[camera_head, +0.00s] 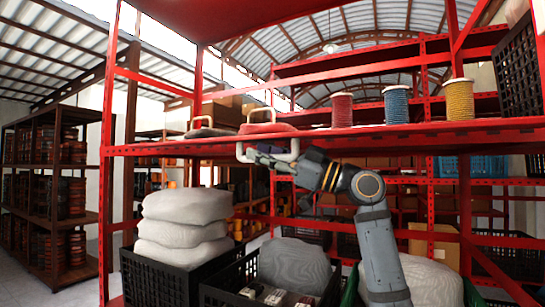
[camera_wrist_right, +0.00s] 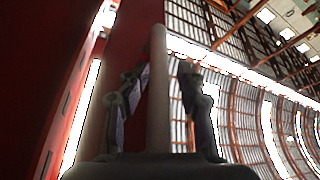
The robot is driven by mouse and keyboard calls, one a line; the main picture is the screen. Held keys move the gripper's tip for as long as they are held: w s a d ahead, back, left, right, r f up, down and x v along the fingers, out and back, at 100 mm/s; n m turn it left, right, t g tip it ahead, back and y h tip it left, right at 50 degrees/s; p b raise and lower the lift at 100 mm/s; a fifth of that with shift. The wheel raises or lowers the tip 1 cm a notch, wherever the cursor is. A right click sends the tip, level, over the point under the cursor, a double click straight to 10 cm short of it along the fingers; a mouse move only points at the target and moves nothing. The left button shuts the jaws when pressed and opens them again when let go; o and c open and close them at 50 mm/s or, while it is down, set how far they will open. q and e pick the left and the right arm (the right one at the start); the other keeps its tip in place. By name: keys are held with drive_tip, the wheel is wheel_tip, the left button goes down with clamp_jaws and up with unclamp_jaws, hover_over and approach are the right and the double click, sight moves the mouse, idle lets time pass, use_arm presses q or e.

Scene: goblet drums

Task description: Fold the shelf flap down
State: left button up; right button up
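The red shelf board (camera_head: 400,136) runs across the head view. A pale U-shaped handle (camera_head: 241,153) shows at its front edge; I cannot tell which red panel is the flap. My right gripper (camera_head: 268,152) is at this handle, its arm coming up from below right. In the right wrist view, a pale bar (camera_wrist_right: 158,100) stands between the two fingers of my right gripper (camera_wrist_right: 164,72). A gap shows on each side of the bar, so the gripper is open around it. A red panel (camera_wrist_right: 135,40) is behind the bar. My left gripper is not in view.
Three thread spools, red (camera_head: 342,110), blue (camera_head: 396,104) and yellow (camera_head: 459,99), stand on the shelf. Reddish items with pale handles (camera_head: 267,128) lie left of them. Below are black crates (camera_head: 160,280) and stacked pale sacks (camera_head: 185,220). A dark basket (camera_head: 518,70) is at upper right.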

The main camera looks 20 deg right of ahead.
drive_tip(key=v, duration=1.1)
drive_tip(key=shift+s+d, duration=0.2)
drive_tip(key=shift+d, duration=0.15)
drive_tip(key=shift+f, duration=0.1)
